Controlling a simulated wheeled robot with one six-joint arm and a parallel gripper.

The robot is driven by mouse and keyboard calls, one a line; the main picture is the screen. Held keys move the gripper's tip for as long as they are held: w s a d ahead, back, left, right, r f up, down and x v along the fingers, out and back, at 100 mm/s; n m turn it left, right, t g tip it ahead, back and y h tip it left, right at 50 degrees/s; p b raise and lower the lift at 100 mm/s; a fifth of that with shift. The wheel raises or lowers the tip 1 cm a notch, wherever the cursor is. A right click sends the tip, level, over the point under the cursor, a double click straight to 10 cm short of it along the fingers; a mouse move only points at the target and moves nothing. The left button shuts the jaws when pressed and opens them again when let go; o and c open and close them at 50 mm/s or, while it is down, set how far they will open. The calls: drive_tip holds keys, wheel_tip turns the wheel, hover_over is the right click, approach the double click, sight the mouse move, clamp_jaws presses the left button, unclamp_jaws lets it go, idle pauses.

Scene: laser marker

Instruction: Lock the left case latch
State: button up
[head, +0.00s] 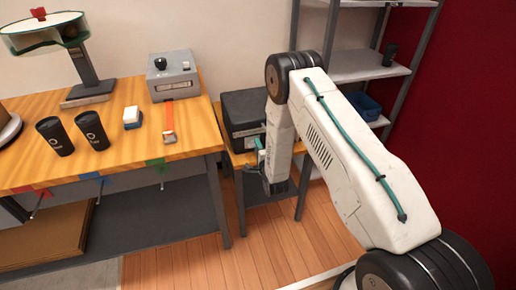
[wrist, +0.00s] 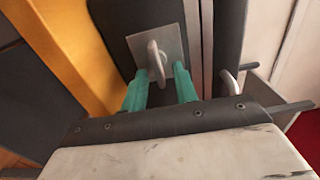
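The black case (head: 245,104) sits on a small wooden table, against the wall side of my arm. My gripper (head: 260,152) is at its front face, partly hidden by my own wrist. In the wrist view, a metal latch plate with a raised loop (wrist: 157,60) is on the case's dark face (wrist: 122,20). The two green fingers of my gripper (wrist: 161,72) are apart, one on each side of the loop, with a gap between them. Contact with the loop cannot be told.
A second metal loop (wrist: 230,82) and a grey bar stand to the right in the wrist view. The larger workbench (head: 105,172) with cups, a grey box (head: 174,75) and a lamp-like device is left. A metal shelf rack (head: 358,66) stands right. Floor (head: 250,255) in front is clear.

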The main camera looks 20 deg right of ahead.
drive_tip(key=s, duration=0.7)
drive_tip(key=shift+s, duration=0.35)
drive_tip(key=s+f+n+g, duration=0.3)
drive_tip(key=f+n+g, duration=0.15)
drive_tip(key=f, duration=0.45)
drive_tip(key=s+r+n+g, duration=0.2)
drive_tip(key=s+n+g, duration=0.2)
drive_tip(key=g, duration=0.3)
drive_tip(key=s+r+n+g, duration=0.1)
drive_tip(key=s+r+n, duration=0.2)
drive_tip(key=s+r, duration=0.8)
drive_tip(key=s+d+r+n+g, duration=0.1)
drive_tip(key=s+r+n+g, duration=0.1)
drive_tip(key=s+r, duration=0.9)
drive_tip(key=s+r+n+g, duration=0.2)
drive_tip(key=s+r, duration=1)
drive_tip(key=r, duration=1.3)
drive_tip(key=n, duration=0.2)
drive_tip(key=shift+d+n, duration=0.35)
